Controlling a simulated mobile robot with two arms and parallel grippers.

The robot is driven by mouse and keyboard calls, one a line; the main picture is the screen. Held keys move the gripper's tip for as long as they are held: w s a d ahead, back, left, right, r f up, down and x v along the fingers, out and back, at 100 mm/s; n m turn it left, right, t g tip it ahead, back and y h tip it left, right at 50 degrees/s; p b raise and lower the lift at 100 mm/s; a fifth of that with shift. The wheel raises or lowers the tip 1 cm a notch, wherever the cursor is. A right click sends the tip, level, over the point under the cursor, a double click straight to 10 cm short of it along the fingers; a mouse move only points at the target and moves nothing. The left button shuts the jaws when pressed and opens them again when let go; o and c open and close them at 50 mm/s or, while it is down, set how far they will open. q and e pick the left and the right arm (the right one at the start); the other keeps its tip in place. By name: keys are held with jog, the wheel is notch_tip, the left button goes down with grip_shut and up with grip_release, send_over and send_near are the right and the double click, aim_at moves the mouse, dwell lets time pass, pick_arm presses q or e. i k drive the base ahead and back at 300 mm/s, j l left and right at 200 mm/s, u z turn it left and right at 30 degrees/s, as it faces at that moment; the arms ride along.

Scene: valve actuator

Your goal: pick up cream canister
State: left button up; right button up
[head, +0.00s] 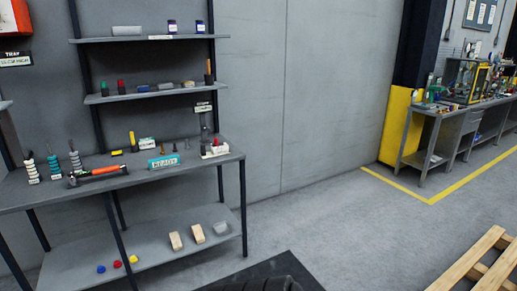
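I cannot pick out a cream canister for certain at this size. Two cream-coloured, block-like items, one on the left (175,241) and one on the right (198,234), stand on the bottom shelf (160,253) of the grey rack at the left. A pale grey item (221,228) sits just right of them. Neither of my grippers is in the head view.
The rack's worktop (40,200) holds an orange-handled tool (98,173), a teal box (163,161) and striped stacks. Red, blue and yellow caps lie on the bottom shelf. A wooden pallet (480,262) lies at lower right. The middle floor (340,230) is clear.

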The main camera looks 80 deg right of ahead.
aim_at(223, 150)
jog(key=z, duration=2.45)
jog(key=i+j, duration=0.2)
jog(key=i, duration=0.25)
jog(key=i+j, duration=0.2)
jog(key=i, duration=0.25)
jog(key=i+j, duration=0.2)
jog(key=i, duration=0.25)
jog(key=i+j, duration=0.2)
jog(key=i, duration=0.25)
jog(key=l+z, duration=0.05)
